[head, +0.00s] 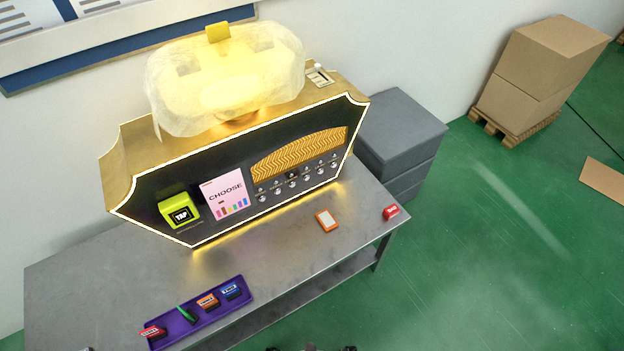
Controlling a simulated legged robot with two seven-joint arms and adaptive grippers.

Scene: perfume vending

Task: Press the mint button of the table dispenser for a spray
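The table dispenser (150,195) stands on the grey metal table, with a gold casing and a dark front panel edged in light. A large glowing yellow bottle shape (225,75) sits on top. On the right half of the panel, below a gold wavy plate (300,153), is a row of small round silver buttons (292,190) with small marks above them. Their labels are too small to read, so I cannot tell which is mint. A pink "CHOOSE" sign (226,195) and a yellow-green "TAP" reader (180,212) are left of the buttons. Neither gripper is identifiable in view.
On the table (290,262) lie an orange-and-white card-like thing (327,220) and a small red item (390,212). A purple tray (212,312) at the front left holds several small coloured items. A grey cabinet (400,130) stands behind right. Boxes (540,65) are farther right.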

